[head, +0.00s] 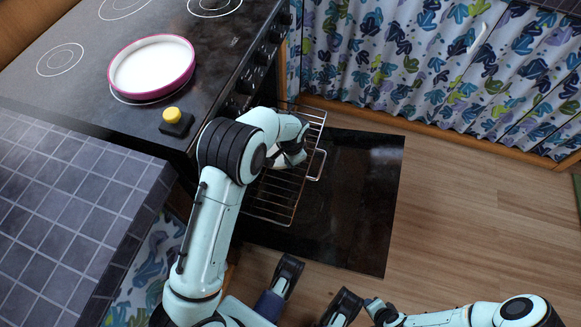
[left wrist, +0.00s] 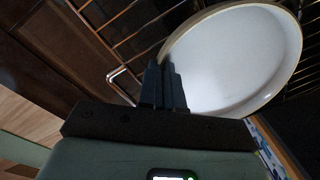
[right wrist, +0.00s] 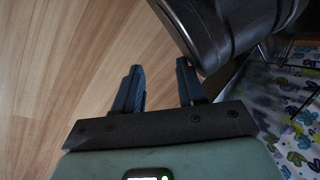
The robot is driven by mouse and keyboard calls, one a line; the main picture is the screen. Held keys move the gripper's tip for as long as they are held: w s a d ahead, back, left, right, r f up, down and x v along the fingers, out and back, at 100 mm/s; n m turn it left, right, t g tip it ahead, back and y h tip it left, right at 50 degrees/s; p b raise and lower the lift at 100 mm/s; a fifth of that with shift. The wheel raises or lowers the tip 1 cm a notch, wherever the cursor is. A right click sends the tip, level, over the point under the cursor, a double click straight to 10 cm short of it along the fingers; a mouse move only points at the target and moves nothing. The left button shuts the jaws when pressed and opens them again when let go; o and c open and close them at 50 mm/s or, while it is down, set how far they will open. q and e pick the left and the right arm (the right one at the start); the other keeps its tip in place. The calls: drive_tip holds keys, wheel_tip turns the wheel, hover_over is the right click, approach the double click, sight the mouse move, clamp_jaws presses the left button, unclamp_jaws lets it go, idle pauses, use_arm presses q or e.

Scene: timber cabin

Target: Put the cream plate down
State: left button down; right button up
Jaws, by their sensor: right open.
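The cream plate (left wrist: 235,60) shows in the left wrist view as a pale round dish with a tan rim, lying over the wire rack. My left gripper (left wrist: 163,68) has its fingers close together at the plate's near rim, shut on it. Whether the plate touches the rack cannot be told. My right gripper (right wrist: 158,72) is open and empty above the wooden floor in the right wrist view.
The black oven door (head: 355,200) is folded down, with the rack pulled out over it. A pink-rimmed pan (head: 152,68) and a yellow-topped black object (head: 175,120) stand on the stove (head: 80,95). A patterned curtain (head: 440,60) hangs behind. The wooden floor (head: 480,215) at right is clear.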

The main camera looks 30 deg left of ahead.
sight(290, 173)
use_arm(q)
drive_tip(key=shift+f+b, duration=0.55)
drive_tip(key=shift+f, duration=1.6)
use_arm(e)
drive_tip(key=shift+s+d+f+g, duration=0.1)
drive_tip(key=shift+s+f+g, duration=0.1)
drive_tip(key=shift+s+f, duration=0.4)
drive_tip(key=shift+s+d+f+g, duration=0.1)
drive_tip(key=shift+s+f+g, duration=0.1)
drive_tip(key=shift+s+f, duration=0.35)
drive_tip(key=shift+s+r, duration=0.1)
drive_tip(key=shift+s, duration=0.05)
use_arm(q)
drive_tip(key=shift+f, duration=0.2)
drive_tip(key=c, duration=1.3)
unclamp_jaws()
use_arm(e)
drive_tip(key=shift+s, duration=0.15)
